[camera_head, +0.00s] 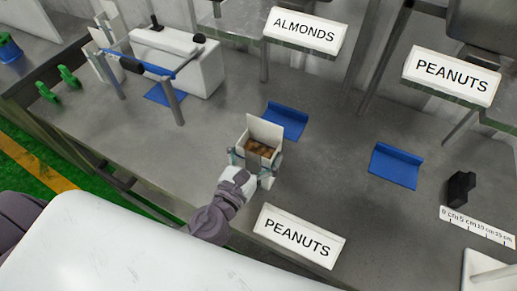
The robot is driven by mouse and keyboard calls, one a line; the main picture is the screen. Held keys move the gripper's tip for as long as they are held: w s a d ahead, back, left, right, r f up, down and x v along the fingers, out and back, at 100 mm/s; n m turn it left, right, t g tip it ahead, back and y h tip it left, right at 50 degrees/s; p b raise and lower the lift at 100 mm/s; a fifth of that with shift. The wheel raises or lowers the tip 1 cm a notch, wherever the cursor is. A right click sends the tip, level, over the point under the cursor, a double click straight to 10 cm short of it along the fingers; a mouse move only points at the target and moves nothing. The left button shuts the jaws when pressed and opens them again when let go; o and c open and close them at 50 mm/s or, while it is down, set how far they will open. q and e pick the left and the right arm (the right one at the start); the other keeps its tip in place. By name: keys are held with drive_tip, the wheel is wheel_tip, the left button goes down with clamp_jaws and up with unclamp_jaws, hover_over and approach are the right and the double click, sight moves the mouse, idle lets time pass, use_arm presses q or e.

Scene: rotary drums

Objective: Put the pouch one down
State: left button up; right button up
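The pouch (264,130) is an open-topped white container with a raised back flap and brown contents inside. It is upright, near the middle of the camera_head view, over the grey table. My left gripper (255,160) has a finger on each side of the pouch and appears closed on it. I cannot tell whether the pouch's base touches the table; the gripper hides its lower part. My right gripper is not in view.
Blue holders (286,120) and (395,165) stand on the grey table (330,185). A PEANUTS sign (299,236) is at the front edge. A white machine (178,60) stands back left. A black block (459,188) and a ruler (477,224) are at right.

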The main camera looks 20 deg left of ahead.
use_arm(q)
drive_tip(key=shift+o, duration=0.2)
drive_tip(key=shift+r, duration=0.2)
drive_tip(key=s+a+b, duration=0.1)
drive_tip(key=s+b, duration=0.4)
drive_tip(key=s, duration=0.7)
drive_tip(key=shift+a, duration=0.3)
drive_tip(key=shift+f, duration=0.1)
